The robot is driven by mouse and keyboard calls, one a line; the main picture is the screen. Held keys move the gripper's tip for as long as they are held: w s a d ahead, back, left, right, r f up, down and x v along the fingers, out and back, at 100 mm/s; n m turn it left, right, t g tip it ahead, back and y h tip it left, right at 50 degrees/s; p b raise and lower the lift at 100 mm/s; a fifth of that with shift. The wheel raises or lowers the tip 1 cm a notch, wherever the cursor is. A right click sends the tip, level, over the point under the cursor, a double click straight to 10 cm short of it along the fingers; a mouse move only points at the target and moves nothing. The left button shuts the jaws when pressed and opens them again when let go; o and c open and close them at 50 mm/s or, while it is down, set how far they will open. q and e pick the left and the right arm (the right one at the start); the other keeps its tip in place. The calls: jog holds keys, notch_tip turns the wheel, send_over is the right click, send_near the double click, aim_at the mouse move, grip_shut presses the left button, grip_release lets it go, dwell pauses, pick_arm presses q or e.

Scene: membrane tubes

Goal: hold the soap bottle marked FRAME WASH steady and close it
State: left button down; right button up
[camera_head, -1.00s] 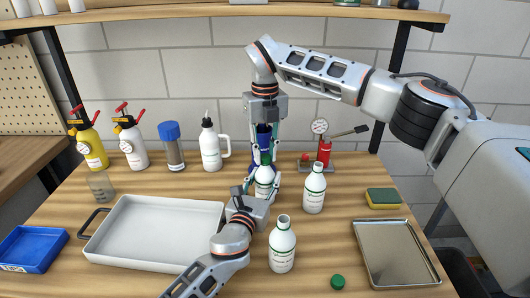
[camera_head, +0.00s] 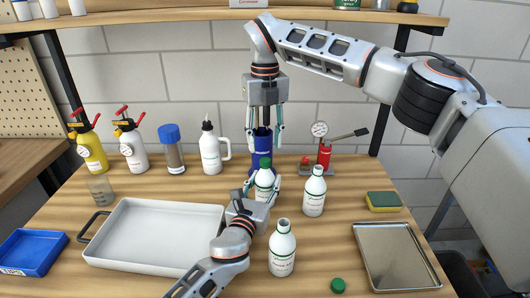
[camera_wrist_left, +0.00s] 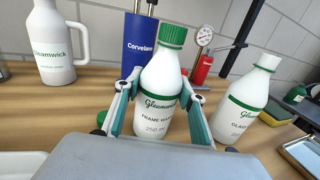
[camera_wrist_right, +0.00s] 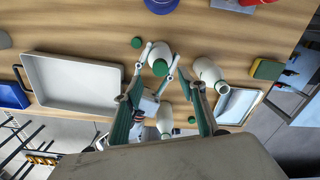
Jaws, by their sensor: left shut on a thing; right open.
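The FRAME WASH bottle (camera_wrist_left: 157,108) is white with a green band and stands upright on the bench; in the head view it (camera_head: 264,184) is near the middle. A green cap (camera_wrist_left: 173,36) sits level on its neck; I cannot tell how tight it is. My left gripper (camera_head: 263,193) is shut around the bottle's body, one finger on each side. My right gripper (camera_head: 265,137) is open and empty, pointing down above the cap and apart from it. The cap also shows between its fingers in the right wrist view (camera_wrist_right: 160,67).
A capless white bottle (camera_head: 314,192) stands to the right and another (camera_head: 282,250) in front. A loose green cap (camera_head: 338,284) lies near the front; another (camera_wrist_left: 103,118) lies behind left. A blue Corvelane container (camera_wrist_left: 150,40) stands close behind. A white tray (camera_head: 150,262) is left.

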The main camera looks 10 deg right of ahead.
notch_tip(320, 180, up, 7)
dwell(0.3)
jog(key=shift+f, duration=0.1)
pick_arm(q)
jog(key=c, duration=1.2)
grip_release()
jog(key=shift+s, duration=0.1)
jog(key=v, duration=1.1)
jog(key=shift+s+a, duration=0.25)
jog(key=shift+s, duration=0.1)
jog(key=shift+f, duration=0.1)
